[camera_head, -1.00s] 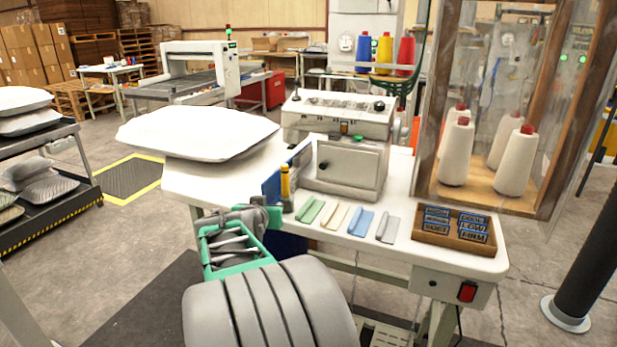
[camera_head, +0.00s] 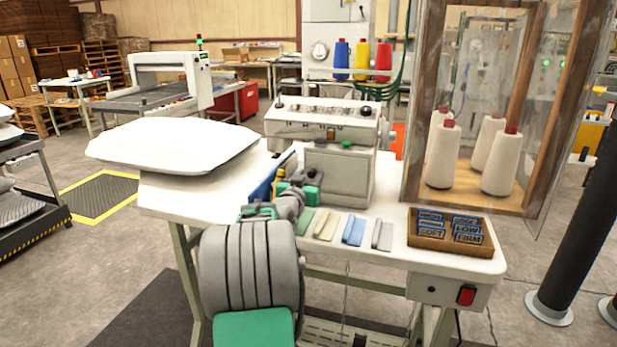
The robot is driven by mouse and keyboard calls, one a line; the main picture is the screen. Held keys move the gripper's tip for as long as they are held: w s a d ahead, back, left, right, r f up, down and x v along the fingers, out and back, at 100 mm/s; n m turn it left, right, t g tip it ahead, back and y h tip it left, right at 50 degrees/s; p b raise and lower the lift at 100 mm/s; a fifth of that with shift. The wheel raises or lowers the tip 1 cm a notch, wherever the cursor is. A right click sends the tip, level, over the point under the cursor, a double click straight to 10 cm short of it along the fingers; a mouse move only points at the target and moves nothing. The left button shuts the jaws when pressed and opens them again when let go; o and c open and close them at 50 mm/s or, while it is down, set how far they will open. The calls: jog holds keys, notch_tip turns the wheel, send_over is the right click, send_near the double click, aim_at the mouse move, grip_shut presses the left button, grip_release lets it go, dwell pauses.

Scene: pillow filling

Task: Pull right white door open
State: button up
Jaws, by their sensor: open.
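The grey-white machine (camera_head: 322,125) stands on the white table. The white door (camera_head: 352,178) is on its front at the right and looks closed. My gripper (camera_head: 308,178), with green parts, is open just in front of the door's left side. It hides the place where the door's small dark knob showed earlier. I cannot tell whether the fingers touch the knob. A blue panel (camera_head: 262,188) stands at the machine's left, just beyond my gripper.
A white pillow (camera_head: 172,144) lies on the table's left. Green, cream, blue and grey pieces lie along the front edge, close to my arm. A brown tray of labels (camera_head: 412,241) sits at the right. A clear-sided wooden cabinet (camera_head: 412,120) holds several white cones.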

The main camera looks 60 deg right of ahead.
jog(key=shift+a, duration=0.1)
jog(key=shift+c, duration=0.5)
grip_shut()
dwell(0.8)
